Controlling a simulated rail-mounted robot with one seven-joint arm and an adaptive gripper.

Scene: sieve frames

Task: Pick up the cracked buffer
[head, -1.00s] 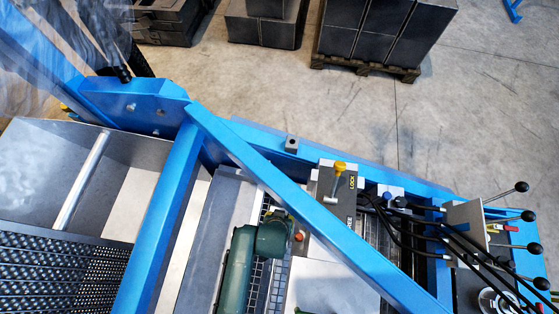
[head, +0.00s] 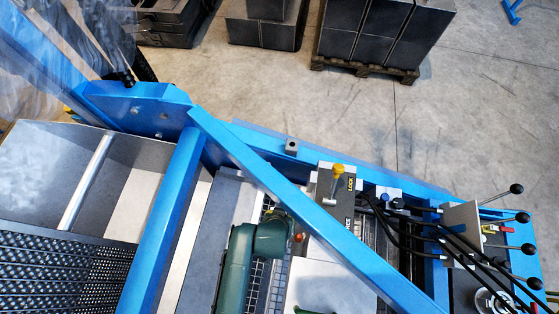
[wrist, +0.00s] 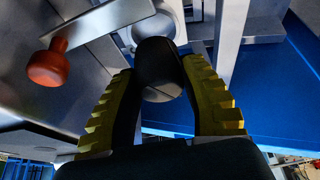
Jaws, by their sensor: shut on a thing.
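In the wrist view my gripper (wrist: 163,98) has its two yellow ribbed fingers closed on a dark rounded piece (wrist: 158,62), which I take to be the buffer. It sits between the fingertips; no crack can be made out on it. An orange-red knob-shaped buffer (wrist: 48,65) stands on a metal plate left of the fingers, apart from them. In the head view a small orange-red piece (head: 299,237) shows just right of my green arm's end.
A blue diagonal beam (head: 300,205) crosses close to my arm. A lock block (head: 338,190) with a yellow-topped handle stands nearby. Black-knobbed levers (head: 516,217) and hoses are at right. A black perforated screen (head: 60,265) lies at left. Open floor is beyond the machine.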

